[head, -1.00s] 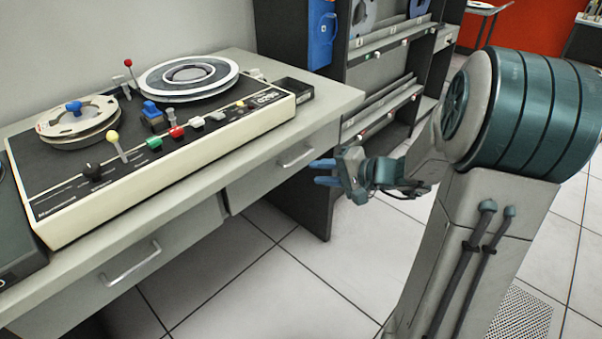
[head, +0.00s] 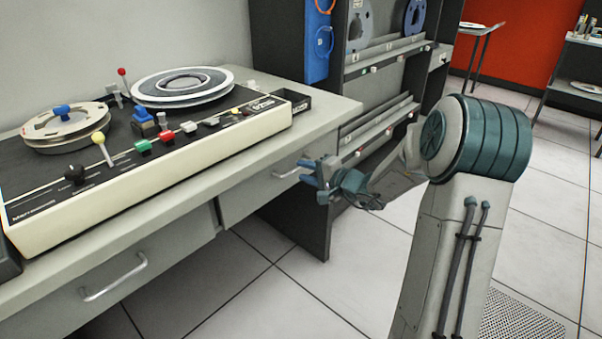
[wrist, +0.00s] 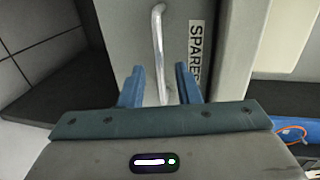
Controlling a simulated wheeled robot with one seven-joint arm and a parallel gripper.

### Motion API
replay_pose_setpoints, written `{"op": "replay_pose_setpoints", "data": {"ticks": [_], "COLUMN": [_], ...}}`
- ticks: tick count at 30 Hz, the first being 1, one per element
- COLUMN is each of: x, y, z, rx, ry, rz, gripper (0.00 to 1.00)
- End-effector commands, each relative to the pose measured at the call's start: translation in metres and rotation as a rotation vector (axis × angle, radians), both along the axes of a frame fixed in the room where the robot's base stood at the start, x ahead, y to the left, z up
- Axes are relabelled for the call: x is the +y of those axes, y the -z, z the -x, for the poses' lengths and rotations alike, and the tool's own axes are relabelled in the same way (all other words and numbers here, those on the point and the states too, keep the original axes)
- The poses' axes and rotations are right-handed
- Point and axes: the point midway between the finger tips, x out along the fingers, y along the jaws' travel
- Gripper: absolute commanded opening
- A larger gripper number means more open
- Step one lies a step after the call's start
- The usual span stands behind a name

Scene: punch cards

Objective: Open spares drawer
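The spares drawer (head: 250,197) is the right-hand grey drawer under the desk top, and it looks shut. Its bar handle (head: 287,171) is partly hidden by my gripper (head: 309,174). My gripper (wrist: 160,87) is open, with one blue finger on each side of the handle's line. The handle's near end shows between the fingers. I cannot tell whether the fingers touch it.
A second drawer (head: 108,285) with its own handle is at the left. A tape machine (head: 150,180) with reels and coloured knobs stands on the desk top (head: 335,110). A dark rack (head: 290,90) stands right behind the desk. The tiled floor (head: 255,295) in front is clear.

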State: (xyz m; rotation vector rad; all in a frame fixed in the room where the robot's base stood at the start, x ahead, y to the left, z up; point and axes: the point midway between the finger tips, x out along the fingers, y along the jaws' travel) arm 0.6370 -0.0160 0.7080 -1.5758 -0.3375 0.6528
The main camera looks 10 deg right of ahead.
Motion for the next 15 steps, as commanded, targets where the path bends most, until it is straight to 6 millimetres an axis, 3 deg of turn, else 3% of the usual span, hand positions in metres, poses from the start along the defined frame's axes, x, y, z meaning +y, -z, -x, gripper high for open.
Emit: {"op": "replay_pose_setpoints", "data": {"ticks": [6, 15], "x": [0.012, 0.013], "y": [0.005, 0.005], "z": [-0.016, -0.018], "rx": [0.001, 0.001], "ry": [0.000, 0.000], "rz": [0.001, 0.001], "gripper": [0.30, 0.30]}}
